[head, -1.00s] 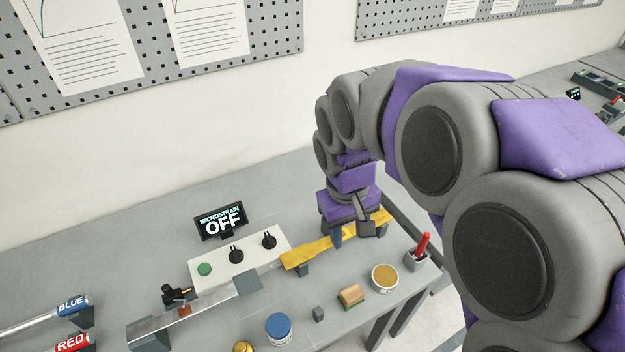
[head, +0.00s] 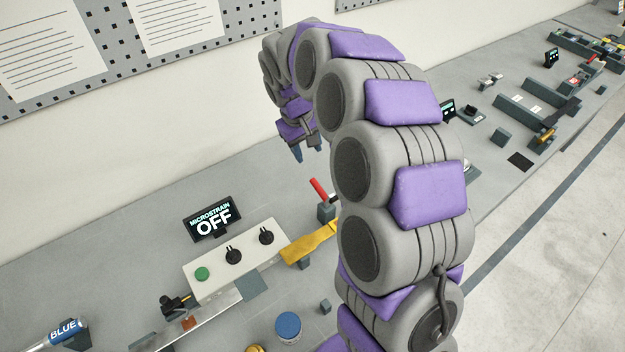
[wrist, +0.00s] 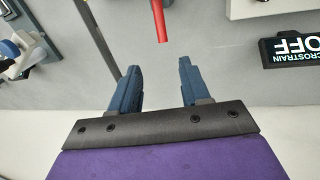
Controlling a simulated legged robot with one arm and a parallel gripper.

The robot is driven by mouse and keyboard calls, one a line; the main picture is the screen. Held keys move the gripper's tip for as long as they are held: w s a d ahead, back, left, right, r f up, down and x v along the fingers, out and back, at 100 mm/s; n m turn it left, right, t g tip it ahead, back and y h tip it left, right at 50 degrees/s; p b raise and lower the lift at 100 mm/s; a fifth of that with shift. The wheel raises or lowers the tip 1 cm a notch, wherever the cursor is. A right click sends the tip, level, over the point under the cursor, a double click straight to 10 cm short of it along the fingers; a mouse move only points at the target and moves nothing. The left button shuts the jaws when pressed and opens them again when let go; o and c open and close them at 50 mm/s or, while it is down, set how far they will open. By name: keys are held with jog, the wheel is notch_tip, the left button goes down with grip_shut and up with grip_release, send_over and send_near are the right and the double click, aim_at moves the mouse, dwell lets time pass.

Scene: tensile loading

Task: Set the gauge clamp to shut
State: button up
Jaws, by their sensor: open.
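A red lever (head: 319,189) rises from a dark block (head: 326,212) beside the yellow bar (head: 308,242); it leans up and to the left. I take it for the gauge clamp's handle, but its marking is too small to read. My arm covers the area to its right. In the wrist view the red lever (wrist: 159,20) shows beyond my fingertips, apart from them. My gripper (head: 306,150) is above and behind the lever, open and empty. Its blue fingers also show spread in the wrist view (wrist: 159,66).
A display reading MICROSTRAIN OFF (head: 213,219) stands behind a white box (head: 235,261) with a green button and two black knobs. A blue-topped jar (head: 288,327) is in front. A small black device (head: 175,304) sits at left. The grey tabletop behind the lever is clear.

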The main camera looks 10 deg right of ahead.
aim_at(314, 181)
jog(key=f, duration=0.4)
jog(key=d+f+b, duration=0.1)
jog(key=f, duration=0.4)
jog(key=w+d+f+b, duration=0.1)
jog(key=f, duration=0.3)
jog(key=shift+f, duration=0.3)
jog(key=shift+d+f+b, duration=0.3)
jog(key=shift+d+f, duration=0.1)
jog(key=shift+a, duration=0.55)
jog(key=shift+c, duration=1.2)
jog(key=shift+d, duration=0.25)
jog(key=c, duration=0.5)
grip_shut()
